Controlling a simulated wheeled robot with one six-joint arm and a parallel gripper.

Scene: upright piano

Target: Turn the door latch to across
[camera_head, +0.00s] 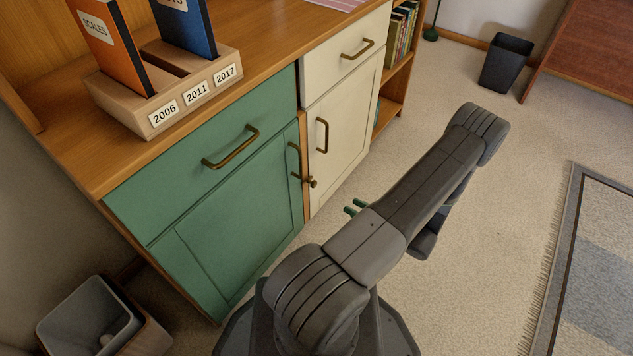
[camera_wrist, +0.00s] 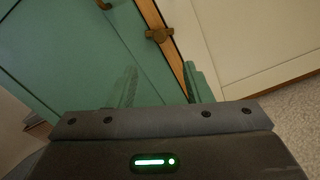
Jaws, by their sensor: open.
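The door latch (camera_head: 312,182) is a small brass piece on the wooden strip between the green door (camera_head: 240,235) and the cream door (camera_head: 342,135). It also shows in the wrist view (camera_wrist: 159,35), where it looks like a short bar lying across the strip; its exact angle is hard to tell. Both doors look shut. In the wrist view the gripper (camera_wrist: 161,72) is open and empty, with the latch beyond and between the fingertips.
Brass handles stand out from the green drawer (camera_head: 231,148) and cream door (camera_head: 322,135). A book holder (camera_head: 165,95) stands on the cabinet top. A grey bin (camera_head: 90,318) is at lower left, a dark bin (camera_head: 506,62) at the back.

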